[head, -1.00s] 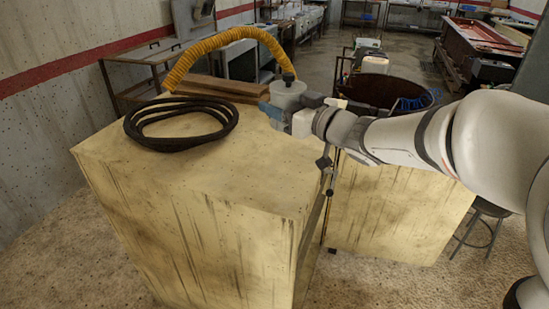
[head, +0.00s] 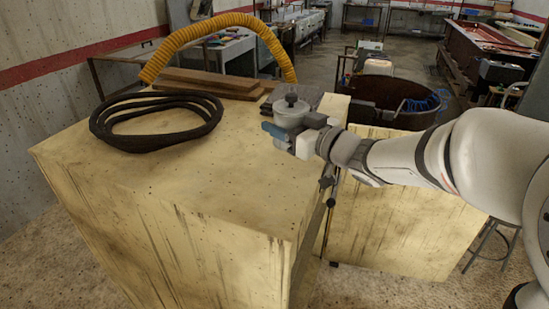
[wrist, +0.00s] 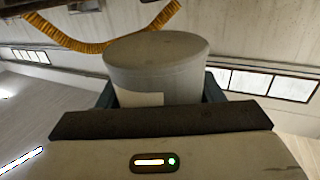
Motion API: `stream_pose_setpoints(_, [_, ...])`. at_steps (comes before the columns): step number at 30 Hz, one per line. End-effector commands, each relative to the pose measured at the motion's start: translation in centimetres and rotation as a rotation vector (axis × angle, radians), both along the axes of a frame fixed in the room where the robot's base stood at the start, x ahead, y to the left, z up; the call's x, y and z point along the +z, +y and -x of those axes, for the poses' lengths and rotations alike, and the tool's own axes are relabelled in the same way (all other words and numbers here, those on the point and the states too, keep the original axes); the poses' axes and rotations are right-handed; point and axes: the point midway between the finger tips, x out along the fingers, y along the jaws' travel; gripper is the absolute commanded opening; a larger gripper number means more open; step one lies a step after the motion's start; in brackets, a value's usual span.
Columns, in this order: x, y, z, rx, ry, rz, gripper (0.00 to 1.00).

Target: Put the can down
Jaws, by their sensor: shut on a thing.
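My gripper (head: 276,130) is shut on the can from the near right side, with a blue-grey finger showing at the can's left. In the wrist view the can (wrist: 157,62) fills the middle between the dark fingers, with a pale label low on its side. Whether the can's base touches the box top cannot be told, as the gripper hides part of it.
The worn yellowish box (head: 200,200) has bare room on its front and middle top. A coiled black hose (head: 110,115) lies at the left. Wooden planks (head: 210,84) lie at the back, under a yellow corrugated hose (head: 215,22). A dark grey stack (head: 325,102) lies behind the can.

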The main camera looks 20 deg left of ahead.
Motion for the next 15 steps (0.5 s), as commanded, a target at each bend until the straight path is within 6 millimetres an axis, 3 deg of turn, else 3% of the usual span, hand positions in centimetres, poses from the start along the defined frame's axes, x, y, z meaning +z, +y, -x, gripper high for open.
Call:
stream_pose_setpoints(3, [-2.1, 0.2, 0.1, 0.004, 0.003, -0.001, 0.27])
stream_pose_setpoints(15, [-6.6, 0.4, 0.2, 0.009, 0.001, 0.0, 0.27])
